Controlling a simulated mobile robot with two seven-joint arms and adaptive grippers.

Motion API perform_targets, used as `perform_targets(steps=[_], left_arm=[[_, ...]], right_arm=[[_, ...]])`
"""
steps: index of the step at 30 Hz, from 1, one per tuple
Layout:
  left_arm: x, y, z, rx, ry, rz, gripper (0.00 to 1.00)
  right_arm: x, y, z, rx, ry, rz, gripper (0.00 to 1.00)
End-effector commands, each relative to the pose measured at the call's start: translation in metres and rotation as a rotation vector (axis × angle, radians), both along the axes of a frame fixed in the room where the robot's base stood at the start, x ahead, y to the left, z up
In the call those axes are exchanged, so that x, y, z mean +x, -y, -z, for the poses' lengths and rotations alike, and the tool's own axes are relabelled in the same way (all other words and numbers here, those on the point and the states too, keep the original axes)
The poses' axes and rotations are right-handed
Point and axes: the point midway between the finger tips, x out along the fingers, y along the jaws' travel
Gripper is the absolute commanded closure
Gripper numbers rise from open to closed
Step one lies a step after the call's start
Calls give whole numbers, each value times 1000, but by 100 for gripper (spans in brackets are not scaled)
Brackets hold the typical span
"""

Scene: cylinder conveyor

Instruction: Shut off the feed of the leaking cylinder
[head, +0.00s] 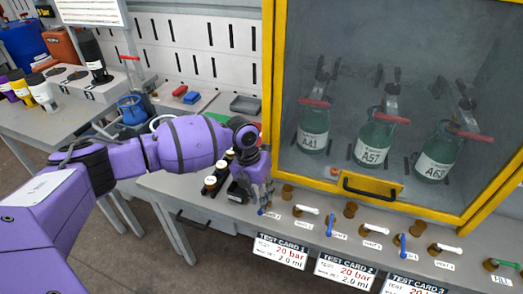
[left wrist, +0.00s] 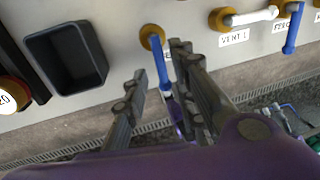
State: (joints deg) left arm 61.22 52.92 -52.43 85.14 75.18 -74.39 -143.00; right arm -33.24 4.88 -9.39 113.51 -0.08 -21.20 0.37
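Three green cylinders stand behind the cabinet's glass, labelled A41 (head: 313,142), A57 (head: 371,155) and probably A65 (head: 434,168), each with a red handle on top. I cannot tell which one leaks. Blue-handled valves sit along the bench front: the leftmost (head: 262,208), the middle (head: 330,225) and the right one (head: 402,243). My left gripper (head: 262,195) is at the leftmost. In the left wrist view, my open left gripper (left wrist: 160,60) has the leftmost blue handle (left wrist: 161,67) between its fingertips, without visible grip. Its label is partly hidden. My right gripper is out of view.
White-handled vent valves (head: 305,210) alternate with the blue ones; a green-handled fill valve (head: 505,264) is far right. Test cards (head: 281,251) hang below the bench edge. The yellow-framed cabinet (head: 268,70) rises behind. A black tray (left wrist: 66,58) lies beside the leftmost valve.

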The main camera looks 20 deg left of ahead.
Motion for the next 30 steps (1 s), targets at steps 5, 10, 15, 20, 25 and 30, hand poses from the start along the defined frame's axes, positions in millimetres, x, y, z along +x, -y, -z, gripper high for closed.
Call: perform_targets(steps=[5, 10, 15, 20, 25, 30], left_arm=[[0, 2, 12, 1, 0, -1, 75], [0, 2, 14, 1, 1, -1, 75], [0, 2, 13, 1, 1, -1, 85], [0, 2, 13, 2, 1, -1, 100], [0, 0, 13, 4, 1, -4, 100], [0, 0, 13, 6, 2, -27, 100]], right_arm=[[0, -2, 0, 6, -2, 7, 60], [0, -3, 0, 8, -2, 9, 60], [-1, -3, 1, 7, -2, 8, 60], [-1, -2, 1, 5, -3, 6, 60], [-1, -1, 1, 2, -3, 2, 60], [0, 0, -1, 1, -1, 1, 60]])
